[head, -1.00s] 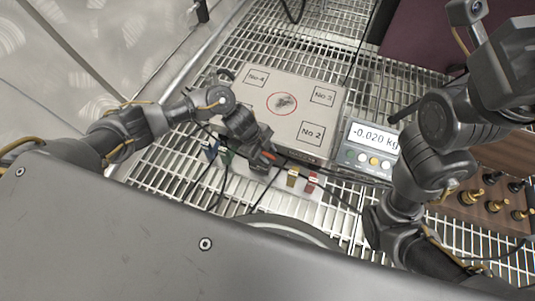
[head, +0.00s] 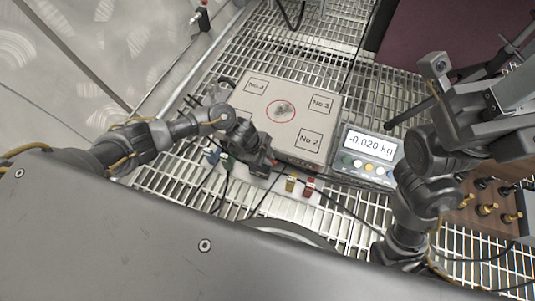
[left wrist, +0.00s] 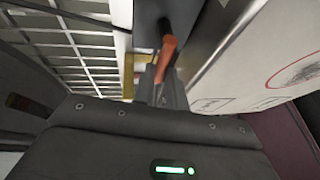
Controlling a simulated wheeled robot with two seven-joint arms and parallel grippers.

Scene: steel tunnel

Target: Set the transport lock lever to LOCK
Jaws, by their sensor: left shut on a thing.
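The orange lever (left wrist: 167,55) stands between my left gripper's fingers (left wrist: 165,85) in the left wrist view, beside the pale side of the scale. A small orange bit of the lever (head: 274,161) shows in the head view at the front edge of the scale platform (head: 262,127). My left gripper (head: 262,161) is shut on the lever there and hides most of it. No LOCK marking is readable. My right gripper (head: 410,112) is up at the right, away from the lever; its jaw opening is unclear.
The scale display (head: 369,147) reads -0.020 kg. A wooden block with brass weights (head: 487,209) is at the right. Metal grating (head: 340,212) surrounds the scale.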

